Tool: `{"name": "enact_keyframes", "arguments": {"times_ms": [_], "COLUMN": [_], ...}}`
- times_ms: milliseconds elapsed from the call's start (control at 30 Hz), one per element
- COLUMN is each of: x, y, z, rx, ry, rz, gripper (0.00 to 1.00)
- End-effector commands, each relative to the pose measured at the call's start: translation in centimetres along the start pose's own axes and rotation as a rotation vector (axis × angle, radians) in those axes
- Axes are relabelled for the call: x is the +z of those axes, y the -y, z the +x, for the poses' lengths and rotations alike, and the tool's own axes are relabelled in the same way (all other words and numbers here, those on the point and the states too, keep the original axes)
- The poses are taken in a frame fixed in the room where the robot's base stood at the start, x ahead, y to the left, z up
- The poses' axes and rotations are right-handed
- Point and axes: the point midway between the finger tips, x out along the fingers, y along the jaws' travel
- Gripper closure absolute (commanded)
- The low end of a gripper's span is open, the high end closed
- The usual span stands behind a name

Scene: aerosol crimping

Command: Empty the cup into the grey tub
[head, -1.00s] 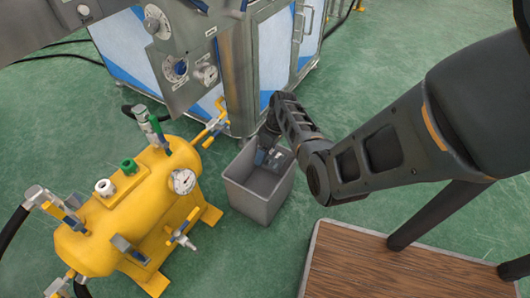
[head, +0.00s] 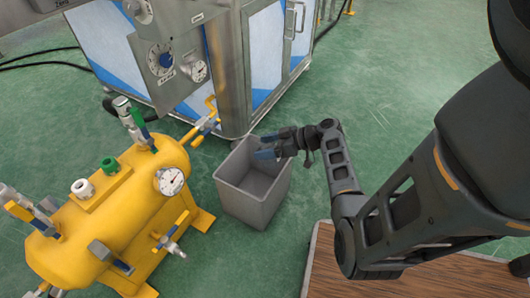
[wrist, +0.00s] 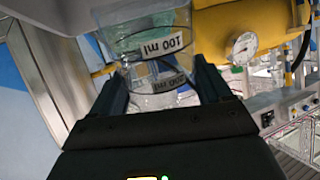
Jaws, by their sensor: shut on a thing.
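The grey tub (head: 254,197) stands open on the green floor in the head view. My gripper (head: 266,147) reaches in from the right over the tub's back right rim. In the wrist view my gripper (wrist: 160,90) is shut on the clear cup (wrist: 158,66), which sits between the two dark fingers. The cup's "100 ml" marking reads upside down in that view. A small clear shape and a second marking show through the cup; I cannot tell what it holds. The cup is too small to make out in the head view, so its tilt there is unclear.
A yellow tank (head: 95,245) with valves and a gauge stands close left of the tub. A steel cabinet (head: 262,55) with blue and white panels stands just behind. A brown wooden top (head: 400,280) lies at the front right.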

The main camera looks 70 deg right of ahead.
Motion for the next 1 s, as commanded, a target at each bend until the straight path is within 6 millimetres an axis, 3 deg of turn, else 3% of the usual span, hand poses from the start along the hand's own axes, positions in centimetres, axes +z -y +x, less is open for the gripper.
{"name": "enact_keyframes", "arguments": {"times_ms": [567, 900, 1000], "x": [0.7, 0.9, -0.2], "y": [-0.1, -0.2, 0.0], "z": [0.3, 0.7, 0.1], "rx": [-0.001, -0.003, -0.002], "ry": [-0.215, -0.459, -0.453], "rz": [-0.069, -0.144, -0.148], "gripper": [0.59, 0.59, 0.59]}}
